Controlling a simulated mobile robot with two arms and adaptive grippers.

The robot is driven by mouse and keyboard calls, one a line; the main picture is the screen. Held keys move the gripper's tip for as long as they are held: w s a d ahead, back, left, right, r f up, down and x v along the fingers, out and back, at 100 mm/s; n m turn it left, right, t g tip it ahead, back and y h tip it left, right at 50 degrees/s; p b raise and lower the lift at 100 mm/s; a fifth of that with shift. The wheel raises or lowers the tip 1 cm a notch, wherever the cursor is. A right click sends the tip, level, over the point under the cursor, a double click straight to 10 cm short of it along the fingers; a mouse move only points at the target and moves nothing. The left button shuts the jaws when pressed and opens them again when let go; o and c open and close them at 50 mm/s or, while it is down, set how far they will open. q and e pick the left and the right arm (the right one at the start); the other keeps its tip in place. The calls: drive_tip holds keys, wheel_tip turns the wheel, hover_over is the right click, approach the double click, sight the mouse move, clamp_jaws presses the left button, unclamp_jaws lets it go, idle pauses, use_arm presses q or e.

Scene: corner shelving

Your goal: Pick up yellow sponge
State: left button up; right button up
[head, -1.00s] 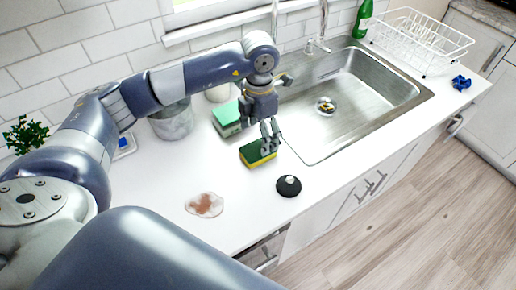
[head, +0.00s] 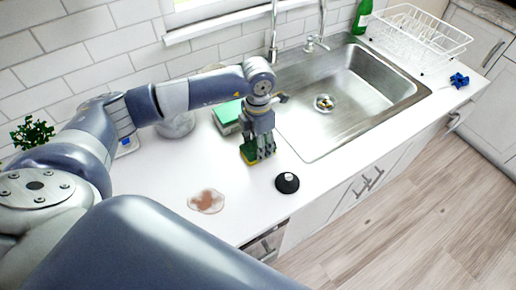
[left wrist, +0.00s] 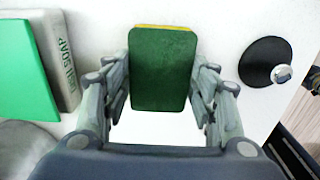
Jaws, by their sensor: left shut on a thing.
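The yellow sponge (head: 247,154) has a dark green scouring face and a thin yellow edge. In the head view it is on or just above the white counter, left of the sink, partly hidden by my left gripper (head: 260,150). In the left wrist view the sponge (left wrist: 163,70) sits between the two sides of my left gripper (left wrist: 161,62), green face toward the camera, yellow along its far edge. My left gripper is shut on the sponge. I cannot tell whether it is clear of the counter. My right gripper is not in view.
A black round stopper (head: 287,183) lies close to the right of the sponge. The steel sink (head: 362,92) is to the right.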

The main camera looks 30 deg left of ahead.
use_arm(q)
drive_tip(key=shift+w+r, duration=0.1)
drive_tip(key=shift+r, duration=0.15)
wheel_tip(320, 180, up, 10)
drive_tip(key=b, duration=0.3)
drive_tip(key=shift+f, duration=0.25)
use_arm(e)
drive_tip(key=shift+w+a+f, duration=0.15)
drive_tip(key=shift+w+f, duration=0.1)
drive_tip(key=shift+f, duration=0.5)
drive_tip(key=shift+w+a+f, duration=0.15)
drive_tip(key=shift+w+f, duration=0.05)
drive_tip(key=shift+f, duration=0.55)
use_arm(q)
drive_tip(key=shift+o, duration=0.2)
drive_tip(key=c, duration=0.3)
drive_tip(key=shift+a, duration=0.1)
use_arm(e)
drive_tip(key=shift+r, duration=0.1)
